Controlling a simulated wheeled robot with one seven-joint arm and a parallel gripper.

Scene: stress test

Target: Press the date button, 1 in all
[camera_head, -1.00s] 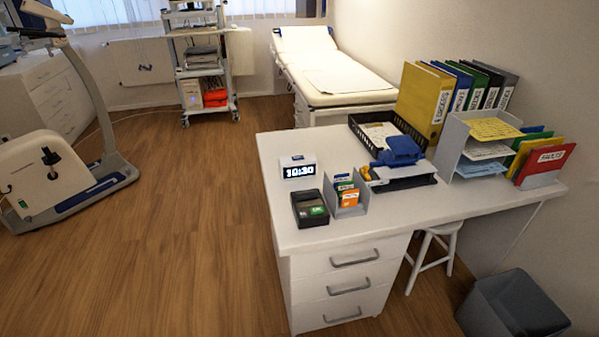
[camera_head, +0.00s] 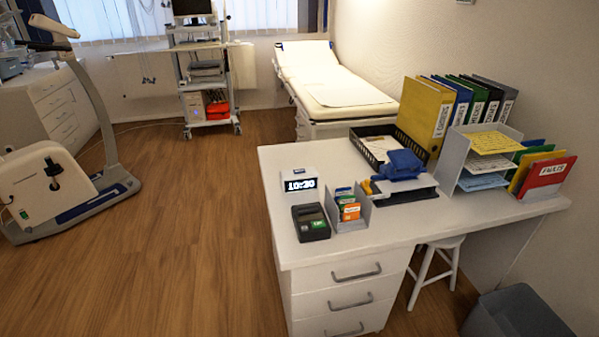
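A small white digital clock (camera_head: 300,181) stands near the left end of the white desk (camera_head: 440,212). Its dark face shows "10:30" in white digits. A small dark blue button (camera_head: 299,170) sits on top of the clock. No lettering can be read on it, so I cannot tell if it is the date button. A dark grey device (camera_head: 311,222) with a small screen and a green label stands in front of the clock. My gripper does not show in this view.
A card holder (camera_head: 349,207), a blue hole punch (camera_head: 402,166), a black tray (camera_head: 370,150), upright binders (camera_head: 440,112) and a paper sorter (camera_head: 455,155) stand on the desk. A bin (camera_head: 515,315) and stool (camera_head: 437,262) are at right.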

